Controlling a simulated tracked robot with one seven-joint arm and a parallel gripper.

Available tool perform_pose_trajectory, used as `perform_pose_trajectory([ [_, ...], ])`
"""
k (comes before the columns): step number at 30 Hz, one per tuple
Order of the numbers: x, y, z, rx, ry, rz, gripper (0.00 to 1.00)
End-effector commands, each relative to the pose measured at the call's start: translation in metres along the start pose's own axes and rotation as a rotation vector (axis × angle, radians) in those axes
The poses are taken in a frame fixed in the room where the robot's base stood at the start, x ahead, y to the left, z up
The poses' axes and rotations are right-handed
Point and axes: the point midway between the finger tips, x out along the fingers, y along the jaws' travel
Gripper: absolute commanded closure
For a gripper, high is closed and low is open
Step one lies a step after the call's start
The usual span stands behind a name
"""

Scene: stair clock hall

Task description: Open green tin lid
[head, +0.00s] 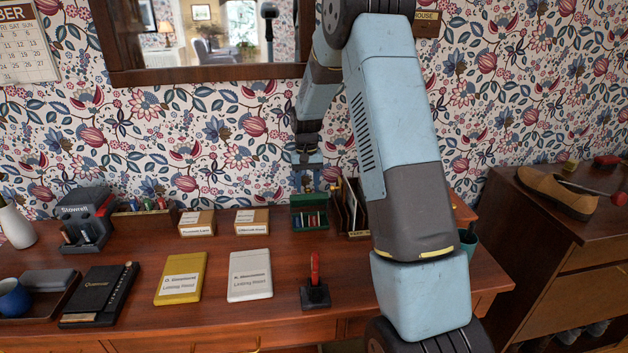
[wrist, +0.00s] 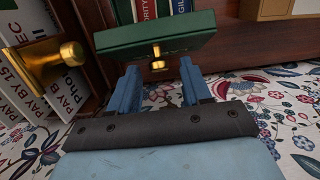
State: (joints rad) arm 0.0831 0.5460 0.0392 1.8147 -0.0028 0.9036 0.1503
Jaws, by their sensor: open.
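The green tin (head: 310,222) stands near the back of the desk, below the wallpapered wall. Its green lid (head: 309,199) looks raised along the back, and several coloured items show in the tin below it. In the wrist view the lid (wrist: 155,36) is a dark green slab with a small brass knob (wrist: 157,58) on its near side. My gripper (head: 307,184) is just above and behind the lid. In the wrist view its blue fingers (wrist: 159,72) are open, with the knob in line with the gap between them. I cannot tell whether they touch it.
A wooden file rack (head: 352,208) stands close to the right of the tin; a large brass knob (wrist: 72,53) and folders show close in the wrist view. Card boxes (head: 251,221) stand to the left. A red-handled stamp (head: 315,283) stands in front. The wall is close behind.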

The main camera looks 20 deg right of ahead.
Motion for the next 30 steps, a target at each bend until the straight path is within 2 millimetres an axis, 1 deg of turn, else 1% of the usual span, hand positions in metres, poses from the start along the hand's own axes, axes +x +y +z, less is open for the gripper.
perform_pose_trajectory([
  [5,-0.027,0.000,0.003,0.000,0.004,0.000,0.52],
  [18,-0.077,0.008,0.059,0.000,0.003,0.000,0.52],
  [30,-0.096,0.017,0.121,0.001,0.001,0.000,0.52],
])
